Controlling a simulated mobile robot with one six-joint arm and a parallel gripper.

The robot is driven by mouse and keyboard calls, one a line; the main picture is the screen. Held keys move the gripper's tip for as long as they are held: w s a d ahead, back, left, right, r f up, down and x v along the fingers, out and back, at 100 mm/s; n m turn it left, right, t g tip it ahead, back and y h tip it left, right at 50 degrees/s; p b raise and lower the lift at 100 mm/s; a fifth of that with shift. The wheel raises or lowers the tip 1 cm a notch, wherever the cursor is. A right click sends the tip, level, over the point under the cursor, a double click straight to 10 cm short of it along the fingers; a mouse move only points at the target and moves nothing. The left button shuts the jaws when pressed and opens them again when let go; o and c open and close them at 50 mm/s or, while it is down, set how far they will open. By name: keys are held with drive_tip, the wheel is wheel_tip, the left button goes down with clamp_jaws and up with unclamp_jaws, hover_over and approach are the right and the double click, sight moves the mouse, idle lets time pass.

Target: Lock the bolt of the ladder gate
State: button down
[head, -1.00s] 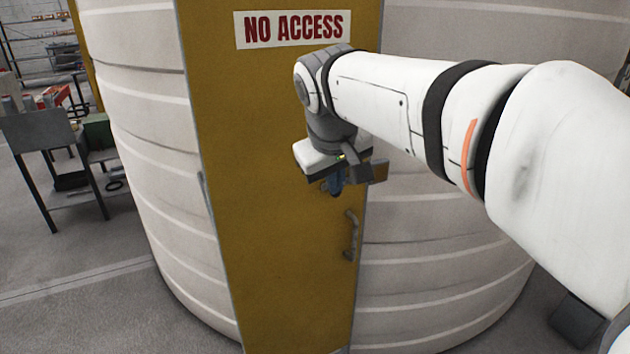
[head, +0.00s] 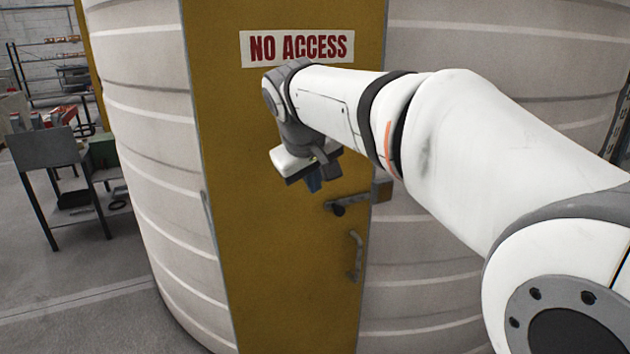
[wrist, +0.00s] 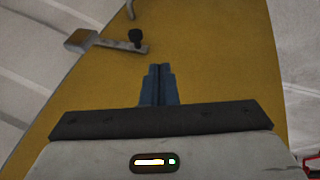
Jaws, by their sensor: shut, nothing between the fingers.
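The yellow gate (head: 270,240) fills the middle of the head view and is also in the wrist view (wrist: 220,80). Its bolt (head: 350,200) is a grey bar with a black knob (head: 338,209), near the gate's right edge. The bolt also shows in the wrist view (wrist: 118,44). A grey-brown block (head: 381,191) sits at the bar's outer end, also in the wrist view (wrist: 81,40). The bar meets the block; I cannot tell whether it enters it. My gripper (head: 314,186) is shut and empty, up and left of the knob, apart from it. Its blue fingers (wrist: 158,70) show together.
A grey pull handle (head: 354,256) stands below the bolt. A NO ACCESS sign (head: 297,47) is above my gripper. Pale ribbed curved walls (head: 430,240) flank the gate. A work table (head: 50,147) stands at the far left, with open floor before it.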

sight(331, 203)
drive_tip(key=w+d+f, duration=0.1)
drive_tip(key=f, duration=0.1)
drive_tip(key=w+d+f+p, duration=0.1)
drive_tip(key=w+f, duration=0.1)
drive_tip(key=f, duration=0.1)
drive_tip(key=w+d+f, duration=0.2)
drive_tip(key=f, duration=0.1)
drive_tip(key=shift+w+f, duration=0.1)
drive_tip(key=shift+w, duration=0.05)
drive_tip(key=shift+d, duration=0.1)
